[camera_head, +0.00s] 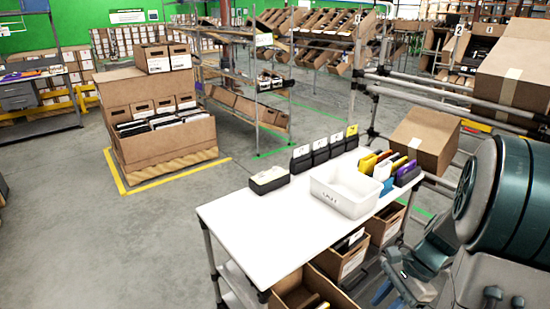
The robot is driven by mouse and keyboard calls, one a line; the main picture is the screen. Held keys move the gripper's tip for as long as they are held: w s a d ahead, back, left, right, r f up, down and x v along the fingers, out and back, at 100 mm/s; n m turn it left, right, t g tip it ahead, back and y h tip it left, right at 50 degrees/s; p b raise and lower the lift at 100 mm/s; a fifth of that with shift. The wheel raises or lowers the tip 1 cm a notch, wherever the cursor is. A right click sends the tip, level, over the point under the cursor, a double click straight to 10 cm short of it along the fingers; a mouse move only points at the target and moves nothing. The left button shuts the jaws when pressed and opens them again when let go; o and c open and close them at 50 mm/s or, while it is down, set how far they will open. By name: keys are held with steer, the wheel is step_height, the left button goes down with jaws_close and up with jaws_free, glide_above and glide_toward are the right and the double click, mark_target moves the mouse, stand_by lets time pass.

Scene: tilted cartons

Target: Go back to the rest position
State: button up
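My arm fills the lower right in the head view, with large grey and teal links. What looks like my gripper (402,272) is low at the right, beside the right end of the white table (255,232). Its fingertips are small and partly lost against the cartons and frame behind, so I cannot tell whether it is open or shut. I see no object clearly held in it.
A white bin (345,190), a small black-and-white box (269,180) and several black holders (322,150) stand on the table. Open cartons (342,262) sit below. A tilted carton (425,140) on a rack (440,100) stands behind. Floor (130,245) at left is clear.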

steer(key=s+a+r+n+t+h+p, duration=0.2)
steer(key=a+r+n+p, duration=0.1)
steer(key=a+r+n, duration=0.2)
steer(key=s+a+r+n+t+h+p, duration=0.2)
steer(key=s+a+r+n+h+p, duration=0.1)
steer(key=r+n, duration=0.7)
step_height(320, 180, up, 4)
steer(key=a+p, duration=0.1)
steer(key=a, duration=0.1)
steer(key=shift+a+f+h+p, duration=0.2)
steer(key=shift+a+h+p, duration=0.1)
steer(key=shift+a, duration=0.05)
steer(key=shift+a+n, duration=0.1)
steer(key=shift+n, duration=0.2)
